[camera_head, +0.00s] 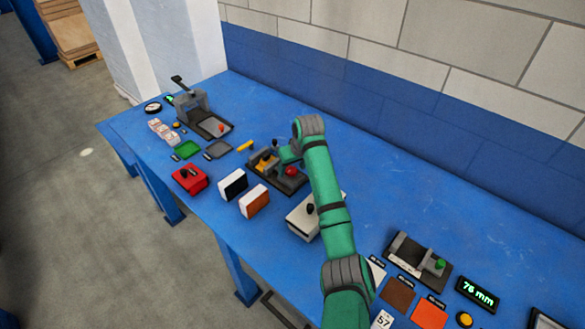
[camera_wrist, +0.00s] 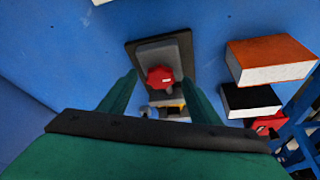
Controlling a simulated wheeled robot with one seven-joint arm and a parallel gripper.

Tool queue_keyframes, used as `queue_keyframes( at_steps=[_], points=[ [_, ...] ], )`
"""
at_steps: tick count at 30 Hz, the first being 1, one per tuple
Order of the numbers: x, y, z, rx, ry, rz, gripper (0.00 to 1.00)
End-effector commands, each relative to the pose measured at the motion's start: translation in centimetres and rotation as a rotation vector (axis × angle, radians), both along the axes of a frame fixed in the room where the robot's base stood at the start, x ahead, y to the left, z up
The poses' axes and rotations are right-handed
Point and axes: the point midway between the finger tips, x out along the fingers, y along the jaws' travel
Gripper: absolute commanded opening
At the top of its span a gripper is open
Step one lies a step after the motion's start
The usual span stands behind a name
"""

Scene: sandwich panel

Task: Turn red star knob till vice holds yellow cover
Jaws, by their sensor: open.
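The dark vice (camera_head: 293,184) stands mid-table on its base plate; its base also shows in the wrist view (camera_wrist: 137,58). The red star knob (camera_head: 291,171) is on its near end and faces the wrist camera (camera_wrist: 160,76). A yellow cover (camera_head: 265,162) sits at the vice's jaws; whether it is gripped I cannot tell. My gripper (camera_wrist: 160,80) is open, its two green fingers on either side of the knob in the picture, with visible gaps. Contact is not visible. My arm partly covers the vice in the head view.
A white box with a black knob (camera_head: 302,217) stands near the arm. Black and orange blocks (camera_head: 255,201) and a red box (camera_head: 189,178) lie toward the front edge. A yellow bar (camera_head: 245,146) lies behind the vice. A grey press (camera_head: 192,106) stands far left. The wall side is clear.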

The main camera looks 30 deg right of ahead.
Motion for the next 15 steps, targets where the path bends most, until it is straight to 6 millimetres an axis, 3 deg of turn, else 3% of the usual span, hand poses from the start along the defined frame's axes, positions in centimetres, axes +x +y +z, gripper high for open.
queue_keyframes(
  at_steps=[10,15],
  points=[
    [0.14,0.01,-0.31,0.000,-0.001,0.000,0.55],
    [0.13,0.00,-0.30,0.000,-0.001,0.000,0.16]
  ],
)
